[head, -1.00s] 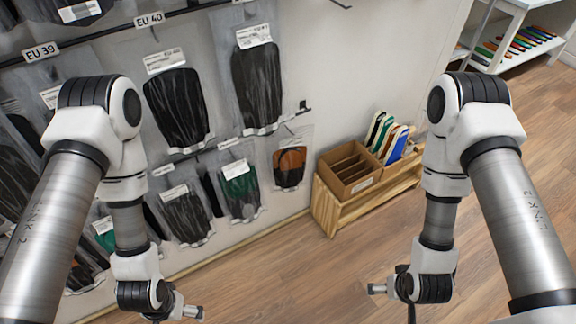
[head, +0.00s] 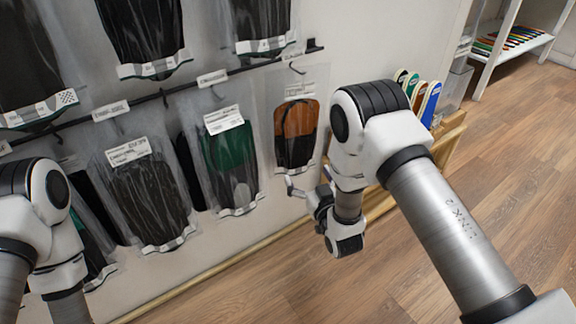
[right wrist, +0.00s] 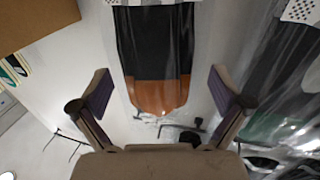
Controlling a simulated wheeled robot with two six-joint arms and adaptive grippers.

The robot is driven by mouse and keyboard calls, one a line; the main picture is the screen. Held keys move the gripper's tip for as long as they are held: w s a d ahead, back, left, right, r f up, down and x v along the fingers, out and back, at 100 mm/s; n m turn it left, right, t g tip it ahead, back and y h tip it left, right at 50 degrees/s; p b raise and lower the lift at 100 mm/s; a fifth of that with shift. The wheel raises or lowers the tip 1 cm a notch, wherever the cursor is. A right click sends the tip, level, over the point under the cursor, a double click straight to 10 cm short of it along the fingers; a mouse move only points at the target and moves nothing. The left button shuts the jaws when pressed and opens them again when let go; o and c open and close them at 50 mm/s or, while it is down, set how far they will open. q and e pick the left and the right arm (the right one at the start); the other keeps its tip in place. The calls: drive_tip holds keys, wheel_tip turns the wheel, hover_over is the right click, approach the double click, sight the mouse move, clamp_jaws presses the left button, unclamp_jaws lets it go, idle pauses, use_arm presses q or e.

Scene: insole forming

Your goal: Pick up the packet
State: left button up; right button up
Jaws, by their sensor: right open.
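Several clear packets of insoles hang on wall hooks; the task does not say which one is meant. The orange-and-black packet (head: 296,130) hangs at the right end of the lower rail. My right gripper (head: 308,182) is open, just below and in front of it. In the right wrist view, which is turned over, this packet (right wrist: 158,60) shows between the two open fingers (right wrist: 160,92). I see no finger touching it. A green-and-black packet (head: 232,160) hangs beside it on the left. My left gripper is out of view; only its arm shows at the lower left.
A black rail (head: 163,93) runs along the wall above the lower packets. A wooden stand (head: 447,140) with coloured insoles (head: 428,103) is partly hidden behind my right arm. A white shelf (head: 512,45) stands at the far right. The wooden floor is clear.

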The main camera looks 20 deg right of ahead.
sight(298, 157)
drive_tip(key=w+b, duration=0.1)
drive_tip(key=w, duration=0.1)
drive_tip(key=w+b, duration=0.1)
drive_tip(key=w, duration=0.2)
drive_tip(key=w+f+b, duration=0.1)
drive_tip(key=w, duration=0.1)
drive_tip(key=shift+w+b, duration=0.35)
drive_tip(key=shift+b, duration=0.05)
drive_tip(key=shift+r, duration=0.1)
drive_tip(key=c, duration=1.3)
